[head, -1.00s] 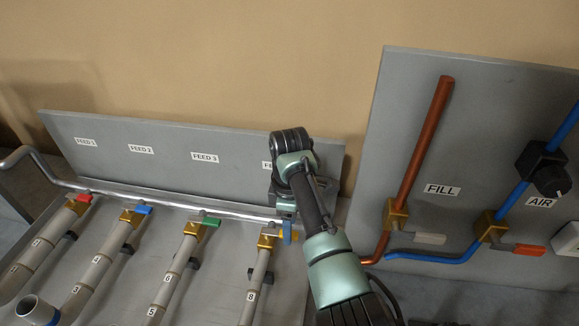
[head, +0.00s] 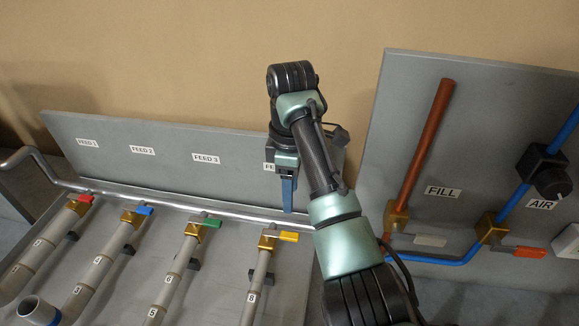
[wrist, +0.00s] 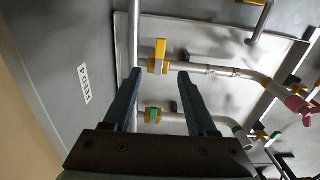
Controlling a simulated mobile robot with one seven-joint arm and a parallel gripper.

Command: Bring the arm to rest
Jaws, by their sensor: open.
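My arm rises in the middle of the head view, and my gripper (head: 288,208) hangs down in front of the feed panel, above the yellow-handled valve (head: 288,236). In the wrist view my gripper (wrist: 155,85) shows two dark fingers wide apart with nothing between them. The yellow-handled valve on its grey pipe shows past the fingertips in the wrist view (wrist: 160,57), apart from them. The FEED 4 label (wrist: 85,84) is to the left of the fingers there; in the head view my arm partly hides it.
Valves with red (head: 85,198), blue (head: 144,210) and green (head: 211,222) handles stand in a row to the left. A grey rail (head: 170,203) runs behind them. A panel labelled FILL (head: 442,191) and AIR stands close on the right. The space above the panels is free.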

